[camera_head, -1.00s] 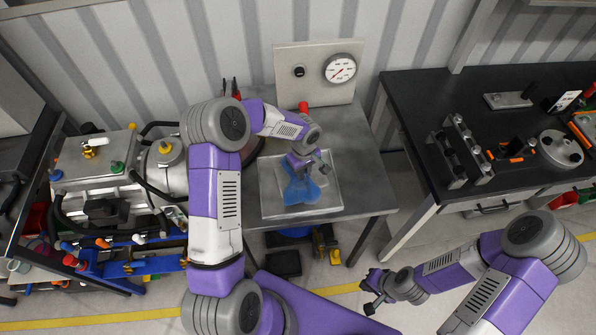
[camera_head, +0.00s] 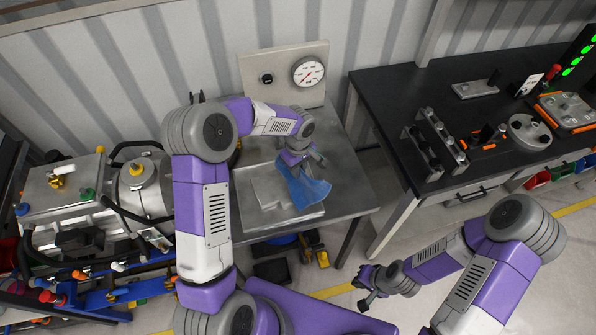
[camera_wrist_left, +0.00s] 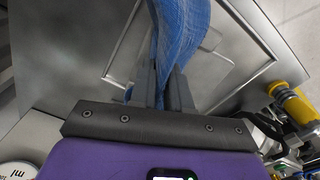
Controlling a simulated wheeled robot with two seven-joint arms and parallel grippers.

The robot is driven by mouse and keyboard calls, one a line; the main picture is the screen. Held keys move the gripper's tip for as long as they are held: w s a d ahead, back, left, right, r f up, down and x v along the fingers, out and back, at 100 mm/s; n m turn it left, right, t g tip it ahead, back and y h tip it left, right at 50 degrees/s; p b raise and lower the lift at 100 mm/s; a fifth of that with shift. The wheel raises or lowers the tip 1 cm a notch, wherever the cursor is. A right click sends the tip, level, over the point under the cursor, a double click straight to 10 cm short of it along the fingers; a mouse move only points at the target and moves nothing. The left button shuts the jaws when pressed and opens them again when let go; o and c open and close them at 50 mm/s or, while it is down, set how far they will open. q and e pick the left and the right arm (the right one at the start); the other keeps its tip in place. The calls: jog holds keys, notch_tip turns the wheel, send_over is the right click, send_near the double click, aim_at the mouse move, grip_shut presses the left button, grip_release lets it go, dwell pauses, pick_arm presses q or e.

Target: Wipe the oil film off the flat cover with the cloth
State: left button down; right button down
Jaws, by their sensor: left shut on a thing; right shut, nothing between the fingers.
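The blue cloth (camera_head: 308,190) is pinched in my left gripper (camera_head: 299,158), bunched at the top and hanging down over the right part of the flat cover (camera_head: 243,212). The cover is a square grey metal plate with a slightly raised middle, lying on the steel table. In the left wrist view the cloth (camera_wrist_left: 186,40) runs up from between my left fingers (camera_wrist_left: 166,88), in front of the cover (camera_wrist_left: 128,50). I cannot make out an oil film; the cloth hides part of the cover. My right gripper (camera_head: 366,287) is shut and empty, low in front of the table.
A panel with a round gauge (camera_head: 308,72) stands at the table's back. A motor assembly (camera_head: 85,195) with hoses is on the left. A black workbench (camera_head: 385,95) with fixtures is on the right. A gap separates the bench from the steel table.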

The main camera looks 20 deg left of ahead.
pick_arm(q)
jog(key=shift+w+r+p, duration=0.15)
jog(key=shift+r+p, duration=0.9)
jog(key=shift+r, duration=1.15)
